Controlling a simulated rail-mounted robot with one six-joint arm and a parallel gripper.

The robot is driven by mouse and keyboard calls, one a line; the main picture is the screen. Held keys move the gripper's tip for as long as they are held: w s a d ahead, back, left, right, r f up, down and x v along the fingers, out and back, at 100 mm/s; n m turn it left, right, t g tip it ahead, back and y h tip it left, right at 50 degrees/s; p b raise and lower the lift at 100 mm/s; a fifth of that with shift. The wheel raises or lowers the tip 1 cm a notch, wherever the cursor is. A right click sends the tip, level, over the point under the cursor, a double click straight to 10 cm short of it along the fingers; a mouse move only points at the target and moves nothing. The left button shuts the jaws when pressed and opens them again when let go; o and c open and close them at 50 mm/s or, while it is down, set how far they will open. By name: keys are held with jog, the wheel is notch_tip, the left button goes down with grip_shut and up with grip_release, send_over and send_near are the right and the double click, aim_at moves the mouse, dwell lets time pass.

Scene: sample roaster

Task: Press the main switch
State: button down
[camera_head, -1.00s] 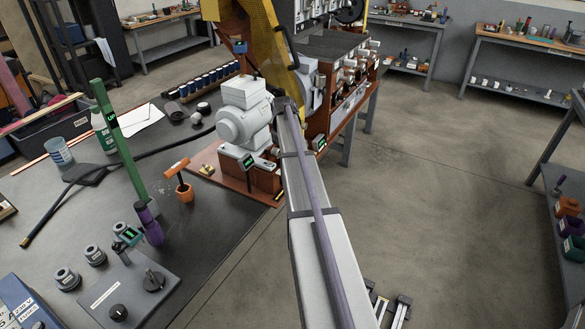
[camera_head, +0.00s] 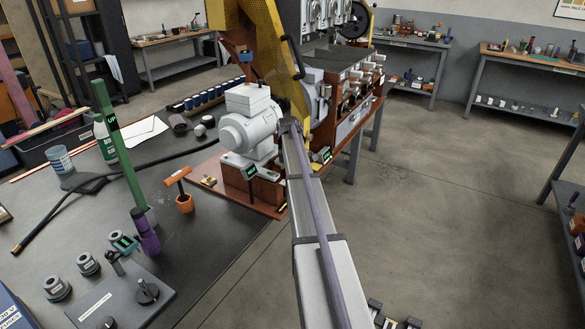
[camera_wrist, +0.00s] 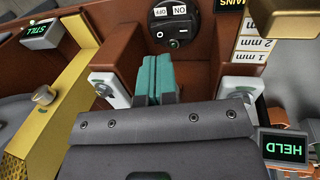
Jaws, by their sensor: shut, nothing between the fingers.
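The main switch (camera_wrist: 173,22) is a round black plate with a rocker marked I and O and ON and OFF labels, set in a reddish-brown panel at the top of the wrist view. Part of a MAINS label (camera_wrist: 232,4) shows to its right. My gripper (camera_wrist: 157,68) has teal fingertips close together, shut and empty. The tips point toward the panel, below the switch in the picture; a gap shows between them and the rocker. Whether they touch the panel cannot be told. In the head view my gripper and the switch are hidden.
White brackets (camera_wrist: 110,88) flank my fingers. A brass rail (camera_wrist: 60,85) is at left; a HELD display (camera_wrist: 284,147) is at lower right. In the head view, the motor (camera_head: 250,128) and roaster (camera_head: 345,90) crowd my arm; the floor at right is clear.

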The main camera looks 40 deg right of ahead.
jog(key=b+x, duration=0.4)
jog(key=x, duration=0.2)
jog(key=shift+f+b, duration=0.3)
jog(key=shift+b, duration=0.1)
jog(key=shift+w+d+f+b, duration=0.1)
jog(key=shift+d+f+b, duration=0.05)
jog(key=shift+f+b, duration=0.25)
jog(key=shift+d+f+b, duration=0.15)
jog(key=shift+f+b, duration=0.2)
jog(key=shift+b, duration=0.05)
jog(key=shift+r, duration=0.2)
